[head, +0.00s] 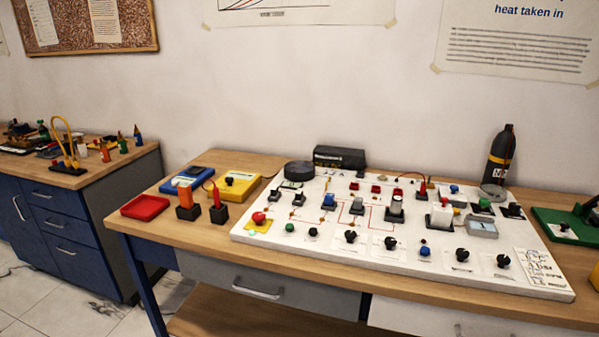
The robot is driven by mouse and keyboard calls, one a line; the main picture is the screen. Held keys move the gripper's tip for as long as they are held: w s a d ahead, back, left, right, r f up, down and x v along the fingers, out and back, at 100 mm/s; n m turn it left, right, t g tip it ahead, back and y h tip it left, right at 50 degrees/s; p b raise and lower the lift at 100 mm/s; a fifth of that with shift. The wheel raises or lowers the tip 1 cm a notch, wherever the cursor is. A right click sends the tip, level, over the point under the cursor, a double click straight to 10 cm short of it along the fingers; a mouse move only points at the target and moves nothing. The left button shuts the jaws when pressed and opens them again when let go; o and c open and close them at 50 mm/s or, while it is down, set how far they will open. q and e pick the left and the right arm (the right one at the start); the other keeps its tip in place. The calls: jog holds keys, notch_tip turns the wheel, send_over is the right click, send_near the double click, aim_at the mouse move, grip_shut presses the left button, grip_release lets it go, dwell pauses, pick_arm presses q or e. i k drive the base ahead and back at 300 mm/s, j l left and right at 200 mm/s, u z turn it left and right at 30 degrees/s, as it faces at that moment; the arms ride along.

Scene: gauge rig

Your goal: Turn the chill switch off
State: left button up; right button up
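A white gauge panel (400,275) lies on the wooden bench, covered with small controls. Which control is the chill switch I cannot tell, because the labels are too small to read. Two small lever-like parts, one (274,196) and another (298,200), stand at the panel's left. A red button on a yellow plate (258,224) is at the left front. Several dark knobs line the front, among them one (350,237) and one (462,255). A blue knob (425,251) sits between them. Neither of my grippers is in view.
Left of the panel are a red tray (145,207), a blue meter (187,181), a yellow meter (233,186) and two probe holders. A dark cylinder (500,157) stands behind. A green device (565,226) is at the right. The bench's front strip (400,301) is bare.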

aim_at(503, 260)
jog(key=z, duration=1.25)
